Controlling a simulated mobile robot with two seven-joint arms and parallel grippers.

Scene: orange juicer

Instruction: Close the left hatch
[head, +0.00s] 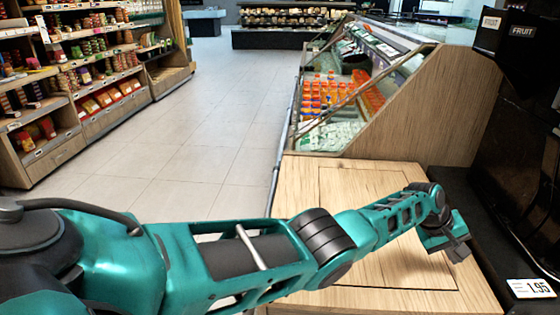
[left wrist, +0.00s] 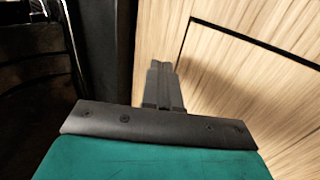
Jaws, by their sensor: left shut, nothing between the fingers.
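A light wooden panel (head: 352,187), outlined by thin seams in the wooden counter, looks like the hatch. It appears about level with the wood around it; I cannot tell if it is fully flush. Part of it is hidden behind my left arm. My left gripper (head: 456,248) is shut and empty at the panel's right side, by the dark machine. In the left wrist view the shut fingers (left wrist: 162,88) point along the edge between dark housing and pale wood (left wrist: 235,75), where dark seams show. I cannot tell whether they touch the wood. My right gripper is not in view.
A black juicer housing (head: 520,130) with a price tag (head: 531,288) stands along the right. A wood-sided chilled case with orange bottles (head: 325,92) is behind the counter. Stocked shelves (head: 85,70) line the left. The tiled floor (head: 215,110) between is clear.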

